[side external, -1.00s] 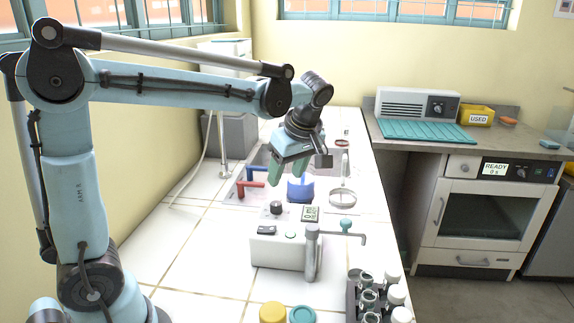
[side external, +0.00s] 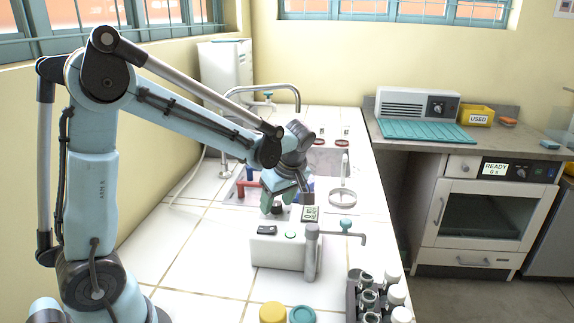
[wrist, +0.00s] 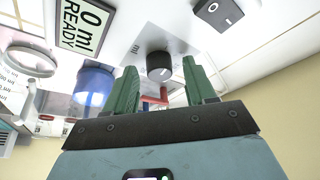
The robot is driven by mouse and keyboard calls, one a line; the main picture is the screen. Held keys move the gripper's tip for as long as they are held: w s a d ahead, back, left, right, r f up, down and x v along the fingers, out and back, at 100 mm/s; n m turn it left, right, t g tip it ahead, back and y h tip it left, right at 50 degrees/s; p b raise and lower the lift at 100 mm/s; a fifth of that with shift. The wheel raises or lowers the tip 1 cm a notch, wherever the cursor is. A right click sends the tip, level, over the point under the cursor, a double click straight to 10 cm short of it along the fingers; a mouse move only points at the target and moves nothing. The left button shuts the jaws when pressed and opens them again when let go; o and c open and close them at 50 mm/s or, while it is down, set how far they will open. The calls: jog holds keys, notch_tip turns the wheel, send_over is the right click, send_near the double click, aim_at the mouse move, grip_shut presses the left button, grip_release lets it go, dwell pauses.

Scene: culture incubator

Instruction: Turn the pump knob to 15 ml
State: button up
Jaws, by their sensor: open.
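The pump (side external: 280,252) is a white box on the tiled counter, with a black knob (side external: 277,209) on it. In the wrist view the knob (wrist: 159,66) is round and dark with a light mark on its edge. The pump display (side external: 310,214) also shows in the wrist view (wrist: 84,25) and reads 0 ml READY. My gripper (side external: 279,201) is just above the knob, its green fingers apart. In the wrist view the gripper (wrist: 160,72) has one finger on each side of the knob, and I see no clear contact.
A rocker switch (side external: 267,230) is on the pump, and a grey pipe with a teal tap (side external: 347,225) stands at its front. A tube rack (side external: 368,298), yellow lid (side external: 272,312) and teal lid (side external: 303,314) are nearer. Red handles (side external: 247,186) are behind. The left counter is free.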

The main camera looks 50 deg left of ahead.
grip_shut()
